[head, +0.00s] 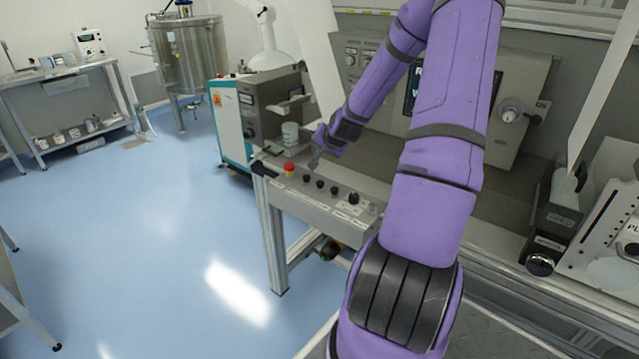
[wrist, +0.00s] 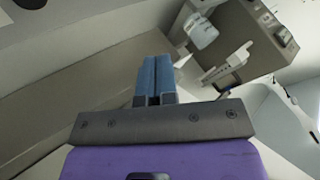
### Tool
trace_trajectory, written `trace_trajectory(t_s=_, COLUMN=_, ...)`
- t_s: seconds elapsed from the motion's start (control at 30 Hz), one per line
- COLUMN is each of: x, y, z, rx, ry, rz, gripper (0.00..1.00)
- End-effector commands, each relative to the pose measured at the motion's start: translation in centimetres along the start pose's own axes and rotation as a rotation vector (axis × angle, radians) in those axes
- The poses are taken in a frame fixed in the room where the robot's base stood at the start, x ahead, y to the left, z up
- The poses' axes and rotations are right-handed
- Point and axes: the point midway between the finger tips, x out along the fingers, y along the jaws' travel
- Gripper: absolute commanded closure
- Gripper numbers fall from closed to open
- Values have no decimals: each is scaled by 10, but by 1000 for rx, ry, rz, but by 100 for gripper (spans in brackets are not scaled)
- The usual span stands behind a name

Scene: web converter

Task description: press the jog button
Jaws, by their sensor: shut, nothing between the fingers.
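A grey control panel (head: 300,198) on a metal frame carries a red mushroom button (head: 289,168) at its left end and a row of black buttons (head: 320,184) to the right of it. The labels are too small to read, so I cannot tell which is the jog button. My gripper (head: 315,163) is small in the head view, just above and behind the panel's left part, apart from the buttons as far as I can tell. In the wrist view its blue fingers (wrist: 155,64) are together with nothing between them. No panel button shows in the wrist view.
A grey machine box (head: 262,108) with a pale cylinder (head: 290,134) stands behind the panel's left end; the box also shows in the wrist view (wrist: 245,45). A white sheet (head: 318,60) hangs close by my arm. The blue floor (head: 150,240) at left is open.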

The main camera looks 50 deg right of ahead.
Motion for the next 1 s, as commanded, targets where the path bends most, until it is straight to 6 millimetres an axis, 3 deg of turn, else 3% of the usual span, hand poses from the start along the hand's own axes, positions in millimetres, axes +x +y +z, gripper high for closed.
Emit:
trace_trajectory(t_s=0.6, x=49, y=36, z=36, rx=1, ry=-2, rz=1, gripper=100)
trace_trajectory(t_s=1.0, x=58, y=42, z=42, rx=-1, ry=0, rz=0, gripper=100)
